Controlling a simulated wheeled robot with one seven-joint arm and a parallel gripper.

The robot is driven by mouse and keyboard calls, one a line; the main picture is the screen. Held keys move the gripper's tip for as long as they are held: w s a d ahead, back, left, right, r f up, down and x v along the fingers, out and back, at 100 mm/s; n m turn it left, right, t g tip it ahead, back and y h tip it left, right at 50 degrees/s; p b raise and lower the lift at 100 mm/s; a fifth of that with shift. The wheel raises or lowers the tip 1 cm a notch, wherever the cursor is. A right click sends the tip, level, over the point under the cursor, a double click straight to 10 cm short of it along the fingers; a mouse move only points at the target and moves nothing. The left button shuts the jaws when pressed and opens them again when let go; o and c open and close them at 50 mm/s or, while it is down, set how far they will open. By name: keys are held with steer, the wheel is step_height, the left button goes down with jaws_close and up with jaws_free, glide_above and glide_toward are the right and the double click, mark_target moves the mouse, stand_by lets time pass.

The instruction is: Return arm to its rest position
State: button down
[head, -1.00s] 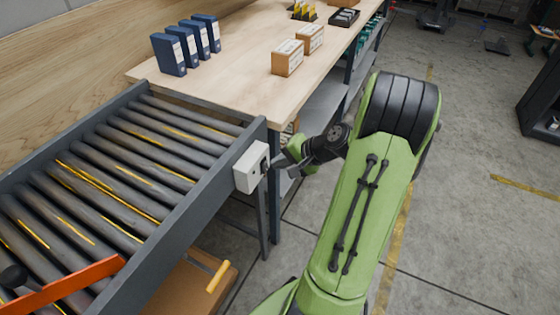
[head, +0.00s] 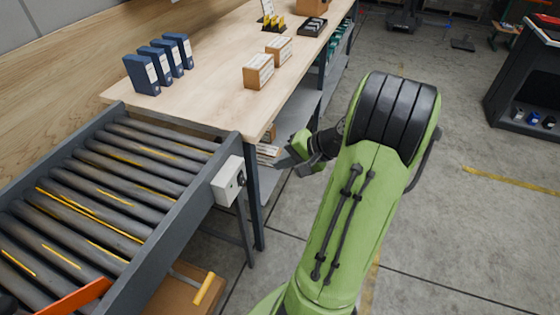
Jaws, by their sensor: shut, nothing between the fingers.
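My green arm (head: 340,225) reaches forward from the bottom of the head view, with its black-banded joint at the top. My gripper (head: 284,160) is at the end of the bent wrist, just right of the white control box and below the table edge. Its fingers point left and are shut with nothing seen between them. The fingertips are small in view and appear apart from the box.
A roller conveyor (head: 186,208) fills the left, with a white control box (head: 229,180) on its end. A wooden table (head: 215,98) holds blue binders (head: 142,75) and small cartons (head: 259,71). A cardboard box (head: 178,298) lies below. Open floor (head: 450,225) is on the right.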

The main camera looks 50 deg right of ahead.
stand_by(0.3)
steer(key=a+r+n+g+h+p, duration=0.15)
steer(key=a+r+n, duration=0.3)
steer(key=a, duration=0.45)
steer(key=a+r+n+g+p, duration=0.35)
steer(key=a+r, duration=0.25)
steer(key=a, duration=0.3)
steer(key=s+a+r+n+t+h+p, duration=0.1)
steer(key=s+a+r+n+p, duration=0.1)
steer(key=s+a+r+n, duration=0.4)
steer(key=s+a, duration=0.1)
steer(key=s, duration=0.3)
steer(key=shift+s+t+h+p, duration=0.3)
steer(key=shift+s+h, duration=0.05)
steer(key=shift+s, duration=0.05)
steer(key=shift+r, duration=0.1)
